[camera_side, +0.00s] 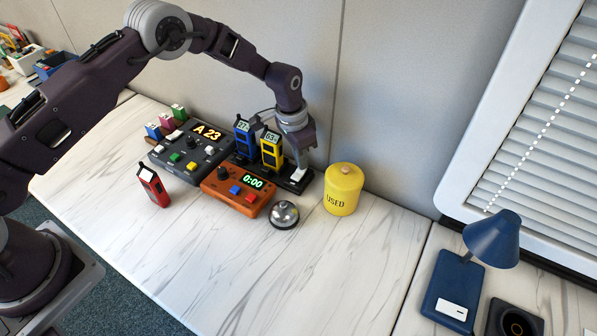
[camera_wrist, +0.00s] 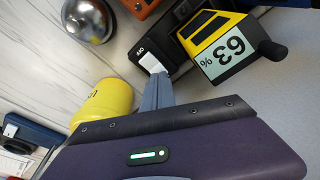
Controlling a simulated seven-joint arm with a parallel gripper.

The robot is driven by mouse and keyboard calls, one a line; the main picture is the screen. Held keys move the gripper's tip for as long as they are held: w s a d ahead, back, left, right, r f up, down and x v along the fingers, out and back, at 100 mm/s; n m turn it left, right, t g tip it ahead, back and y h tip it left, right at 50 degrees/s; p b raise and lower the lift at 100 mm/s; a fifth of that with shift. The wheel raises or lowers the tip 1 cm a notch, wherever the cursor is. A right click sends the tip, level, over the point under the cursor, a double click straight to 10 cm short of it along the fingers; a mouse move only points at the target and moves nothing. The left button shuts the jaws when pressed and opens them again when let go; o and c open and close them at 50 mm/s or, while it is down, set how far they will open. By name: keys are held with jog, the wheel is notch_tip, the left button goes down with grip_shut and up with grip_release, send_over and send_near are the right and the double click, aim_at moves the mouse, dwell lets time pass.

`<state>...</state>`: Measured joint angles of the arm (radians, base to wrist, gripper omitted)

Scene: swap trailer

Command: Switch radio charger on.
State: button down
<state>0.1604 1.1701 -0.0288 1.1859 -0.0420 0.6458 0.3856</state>
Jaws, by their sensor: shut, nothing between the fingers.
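The radio charger (camera_side: 291,185) is a long black base near the wall, holding a blue radio (camera_side: 244,139) and a yellow radio (camera_side: 271,150). The yellow radio reads 63% in the wrist view (camera_wrist: 222,45). A white rocker switch (camera_wrist: 151,63) sits at the charger's end, beside a small white-lettered label. My gripper (camera_wrist: 156,80) is shut and empty, its fingertips at the switch, touching or just above it; I cannot tell which. In the side view my gripper (camera_side: 302,168) points down at the charger's right end and partly hides the switch.
An orange timer (camera_side: 236,190) reading 0:00 and a silver bell (camera_side: 284,215) stand in front. A yellow USED canister (camera_side: 343,190) is close on the right. A grey console (camera_side: 188,150) and red radio (camera_side: 153,186) are left. The front of the table is clear.

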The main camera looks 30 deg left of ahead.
jog(key=shift+f, duration=0.5)
jog(key=shift+r, duration=3.55)
jog(key=s+a+r+n+t, duration=0.15)
jog(key=s+r, duration=0.25)
jog(key=r, duration=0.4)
jog(key=s+a+r, duration=0.3)
jog(key=s+r, duration=0.2)
jog(key=r, duration=0.2)
jog(key=s+a+r+n+t, duration=0.15)
jog(key=s+r, duration=0.25)
jog(key=r, duration=0.4)
jog(key=s+a+r+n, duration=0.1)
jog(key=s+a, duration=0.1)
jog(key=s, duration=1)
jog(key=s+a+r+n+t, duration=0.1)
jog(key=s+a+n, duration=0.1)
jog(key=s, duration=1.1)
jog(key=shift+a+r+y, duration=0.25)
jog(key=shift+a+y, duration=0.05)
jog(key=shift+y, duration=0.1)
